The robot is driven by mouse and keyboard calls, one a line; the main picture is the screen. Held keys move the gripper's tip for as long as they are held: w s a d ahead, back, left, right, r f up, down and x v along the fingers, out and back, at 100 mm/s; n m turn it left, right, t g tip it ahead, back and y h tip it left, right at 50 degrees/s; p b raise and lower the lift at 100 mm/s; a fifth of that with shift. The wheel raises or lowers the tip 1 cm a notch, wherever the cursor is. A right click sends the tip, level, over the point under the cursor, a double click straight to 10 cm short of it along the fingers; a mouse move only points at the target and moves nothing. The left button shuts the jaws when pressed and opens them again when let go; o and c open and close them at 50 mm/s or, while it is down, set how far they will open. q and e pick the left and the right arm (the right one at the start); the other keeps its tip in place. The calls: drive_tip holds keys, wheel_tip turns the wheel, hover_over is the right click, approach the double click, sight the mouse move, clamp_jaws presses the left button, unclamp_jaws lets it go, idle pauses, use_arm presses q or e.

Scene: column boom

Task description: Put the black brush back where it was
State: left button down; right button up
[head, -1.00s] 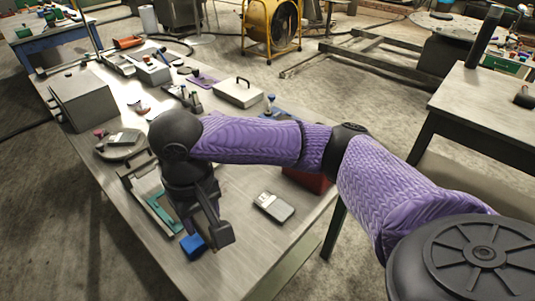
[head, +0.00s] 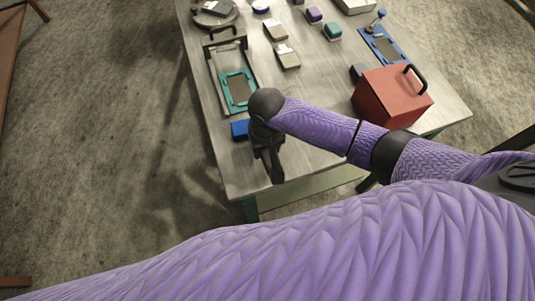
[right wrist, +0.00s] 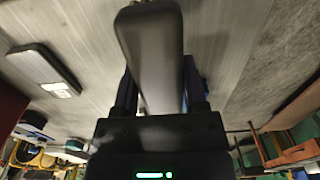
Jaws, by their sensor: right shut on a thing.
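My right gripper (head: 272,165) is over the near left corner of the grey table (head: 310,165), seen mostly from above and behind in the head view. In the right wrist view the gripper (right wrist: 158,95) is shut on a long dark grey, rounded piece, which I take to be the black brush (right wrist: 152,50). The brush sticks out beyond the fingers, with grey surface behind it. I cannot tell whether it touches the table. My left gripper is not in view.
A blue block (head: 240,130) is close left of my right gripper. Behind it stands a frame with a teal piece (head: 224,92). A red box (head: 392,98) with a black handle stands to the right. Small boxes and a blue tray (head: 385,45) lie farther back.

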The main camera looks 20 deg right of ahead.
sight(267, 155)
wheel_tip(267, 155, down, 4)
drive_tip(key=shift+r+b, duration=0.25)
drive_tip(key=shift+b, duration=0.45)
drive_tip(key=shift+r, duration=0.1)
drive_tip(key=o, duration=1.1)
drive_tip(key=shift+o, duration=0.2)
drive_tip(key=shift+r, duration=0.1)
wheel_tip(267, 155, up, 12)
drive_tip(key=p, duration=0.5)
drive_tip(key=shift+f, duration=0.25)
drive_tip(key=shift+r, duration=0.2)
